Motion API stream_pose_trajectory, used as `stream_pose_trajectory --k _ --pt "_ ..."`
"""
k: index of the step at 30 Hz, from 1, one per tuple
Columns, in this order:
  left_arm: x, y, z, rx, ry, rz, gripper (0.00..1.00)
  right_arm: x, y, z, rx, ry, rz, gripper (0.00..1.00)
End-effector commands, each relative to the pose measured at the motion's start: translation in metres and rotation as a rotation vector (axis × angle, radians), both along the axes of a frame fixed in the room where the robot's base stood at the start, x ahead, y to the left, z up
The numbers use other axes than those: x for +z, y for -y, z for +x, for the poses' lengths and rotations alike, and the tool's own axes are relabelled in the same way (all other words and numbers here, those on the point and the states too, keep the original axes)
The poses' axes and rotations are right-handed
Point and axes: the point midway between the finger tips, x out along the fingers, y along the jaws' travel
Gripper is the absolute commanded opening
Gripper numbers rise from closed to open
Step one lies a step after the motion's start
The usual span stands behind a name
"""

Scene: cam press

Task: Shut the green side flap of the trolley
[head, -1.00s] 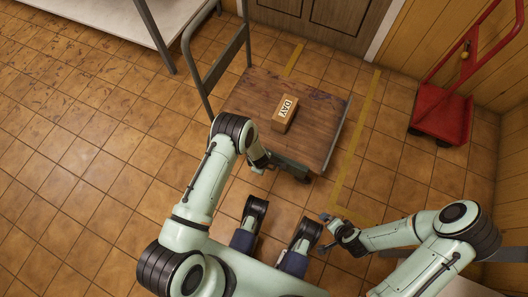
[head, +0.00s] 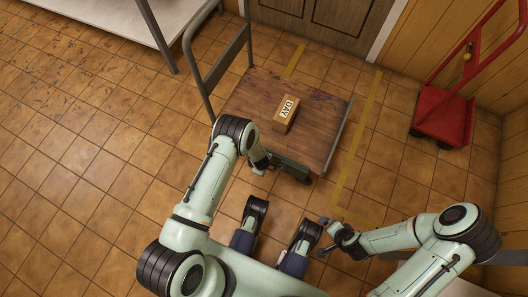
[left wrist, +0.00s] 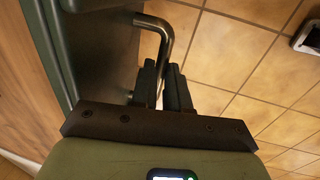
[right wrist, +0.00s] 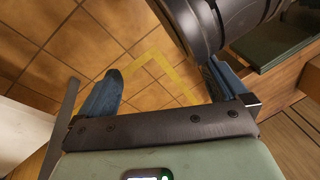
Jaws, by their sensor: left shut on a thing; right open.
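The trolley (head: 250,95) is a flat cart with a brown wooden deck and a grey push handle. Its dark green side flap (head: 290,166) is along the near edge of the deck, partly hidden by my left arm. In the left wrist view the flap (left wrist: 112,45) is a dark green panel with a bent metal handle (left wrist: 167,32). My left gripper (head: 262,165) is at the flap; its fingers (left wrist: 165,85) are shut on the lower part of this handle. My right gripper (head: 322,236) is open and empty, apart from the trolley at the lower right.
A box marked DAY (head: 285,114) lies on the deck. A red hand truck (head: 443,112) stands at the right wall and a pale shelf (head: 90,12) at the upper left. Yellow tape (head: 352,160) marks the tiled floor. Floor left of the trolley is clear.

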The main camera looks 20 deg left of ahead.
Motion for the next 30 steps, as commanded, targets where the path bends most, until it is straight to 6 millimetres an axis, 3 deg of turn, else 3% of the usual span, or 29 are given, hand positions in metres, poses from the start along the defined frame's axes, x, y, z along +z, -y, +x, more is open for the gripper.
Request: stream_pose_trajectory --k 13,30 --pt "0.021 0.0 -0.01 0.001 0.006 0.0 0.0 0.025 -0.004 0.024 0.004 0.083 -0.004 1.0" --pt "0.037 0.001 -0.012 -0.001 0.018 0.001 0.0 0.032 -0.011 0.008 0.019 0.04 0.016 1.0"
